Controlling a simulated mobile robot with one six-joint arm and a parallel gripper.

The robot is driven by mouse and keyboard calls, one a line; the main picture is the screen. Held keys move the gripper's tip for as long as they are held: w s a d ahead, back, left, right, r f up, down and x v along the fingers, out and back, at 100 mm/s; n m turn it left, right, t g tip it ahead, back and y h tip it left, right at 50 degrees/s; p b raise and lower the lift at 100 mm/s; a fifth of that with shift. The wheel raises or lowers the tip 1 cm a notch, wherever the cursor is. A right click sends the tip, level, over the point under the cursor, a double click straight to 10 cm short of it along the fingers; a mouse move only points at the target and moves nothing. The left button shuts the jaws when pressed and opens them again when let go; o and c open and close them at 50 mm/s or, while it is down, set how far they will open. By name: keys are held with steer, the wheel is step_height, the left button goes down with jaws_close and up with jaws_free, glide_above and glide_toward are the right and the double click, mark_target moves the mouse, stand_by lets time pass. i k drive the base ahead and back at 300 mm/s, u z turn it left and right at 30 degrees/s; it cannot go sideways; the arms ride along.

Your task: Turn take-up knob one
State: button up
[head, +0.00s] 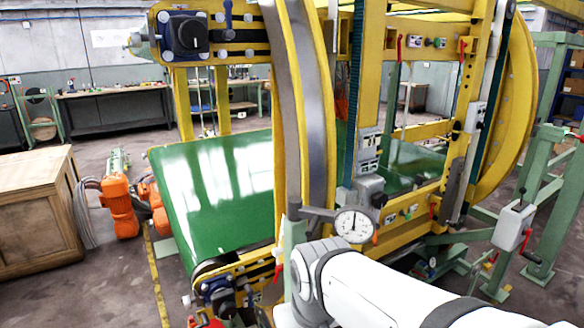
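A black knob (223,299) on a blue mount sits at the near end of the green conveyor belt (225,185), low at the left of my arm. A larger black knob (190,34) is on a dark box high on the yellow frame at the upper left. No label is readable, so I cannot tell which is take-up knob one. My white arm reaches in from the lower right and bends near the belt's near corner. My gripper is not visible; the arm's far part runs out of the picture at the bottom.
A dial gauge (354,225) stands right by my arm. Yellow ring rails (300,110) rise behind it. Floor between crate and belt is partly clear.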

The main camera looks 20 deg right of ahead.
mark_target(188, 302)
steer(key=z, duration=1.3)
steer(key=k, duration=1.65)
steer(key=u, duration=1.15)
steer(key=i, duration=1)
steer(key=u, duration=0.05)
